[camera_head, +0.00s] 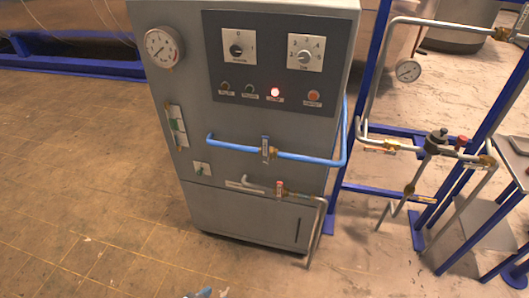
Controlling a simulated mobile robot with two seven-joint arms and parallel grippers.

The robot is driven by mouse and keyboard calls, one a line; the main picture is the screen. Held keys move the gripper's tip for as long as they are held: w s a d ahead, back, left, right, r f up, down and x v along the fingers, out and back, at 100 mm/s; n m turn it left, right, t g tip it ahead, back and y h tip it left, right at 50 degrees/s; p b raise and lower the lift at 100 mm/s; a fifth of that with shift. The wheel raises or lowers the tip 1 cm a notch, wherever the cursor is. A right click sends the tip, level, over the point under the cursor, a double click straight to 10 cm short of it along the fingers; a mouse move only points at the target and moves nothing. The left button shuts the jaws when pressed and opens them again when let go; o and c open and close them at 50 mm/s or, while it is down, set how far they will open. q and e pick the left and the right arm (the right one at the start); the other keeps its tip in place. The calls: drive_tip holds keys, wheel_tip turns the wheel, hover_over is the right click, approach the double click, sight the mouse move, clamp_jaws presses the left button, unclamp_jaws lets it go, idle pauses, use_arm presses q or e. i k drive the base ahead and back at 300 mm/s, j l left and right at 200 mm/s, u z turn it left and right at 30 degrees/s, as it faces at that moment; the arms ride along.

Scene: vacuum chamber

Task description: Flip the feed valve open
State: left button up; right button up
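A grey control cabinet (225,205) stands in the middle of the view. A blue pipe (310,158) runs across its front, with a brass valve (267,150) on it whose handle stands upright, across the pipe. Below it, a grey pipe (305,197) carries a small valve with a red part (280,188). More valves sit on the pipework at the right, one with a red knob (463,141). I cannot tell from labels which valve is the feed valve. Neither gripper can be made out; only a small blue-grey piece shows at the bottom edge.
The tiled floor (90,180) at left is clear.

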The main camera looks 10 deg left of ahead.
sight(264, 139)
drive_tip(key=i+l, duration=0.15)
drive_tip(key=l, duration=0.25)
drive_tip(key=i+l, duration=0.1)
drive_tip(key=l, duration=0.35)
drive_tip(key=i+l+u, duration=0.1)
drive_tip(key=l, duration=0.3)
drive_tip(key=i+l, duration=0.15)
drive_tip(key=l, duration=0.3)
drive_tip(key=i+l, duration=0.1)
drive_tip(key=l, duration=0.35)
drive_tip(key=i+l+u, duration=0.1)
drive_tip(key=l, duration=0.35)
